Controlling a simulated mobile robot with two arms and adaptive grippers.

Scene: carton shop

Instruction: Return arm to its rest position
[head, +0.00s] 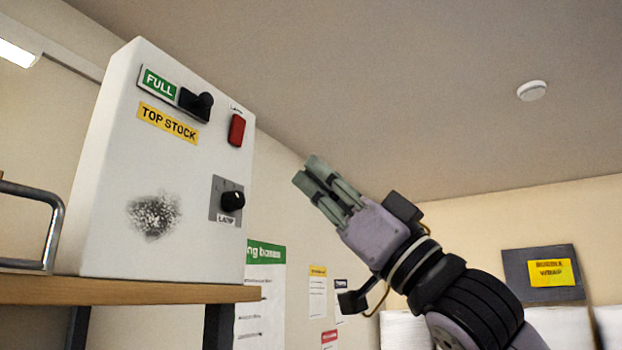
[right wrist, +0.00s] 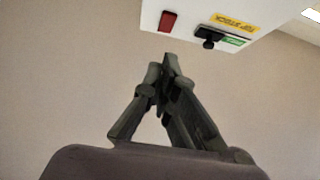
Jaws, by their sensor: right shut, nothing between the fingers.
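My right gripper (head: 319,182) is raised in the air to the right of the white control box, apart from it. Its fingers are together with nothing between them, and they point up and left. In the right wrist view the shut fingers (right wrist: 170,66) reach toward the lower edge of the box in the picture, with a gap that I cannot judge. The right arm (head: 440,285) comes in from the lower right. My left gripper is in neither view.
The white control box (head: 110,190) stands on a wooden shelf (head: 130,291). It has a black slider (head: 197,103), a red switch (head: 236,130) and a black knob (head: 232,201). A metal handle (head: 50,240) is at the left. Open air lies above and right of the gripper.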

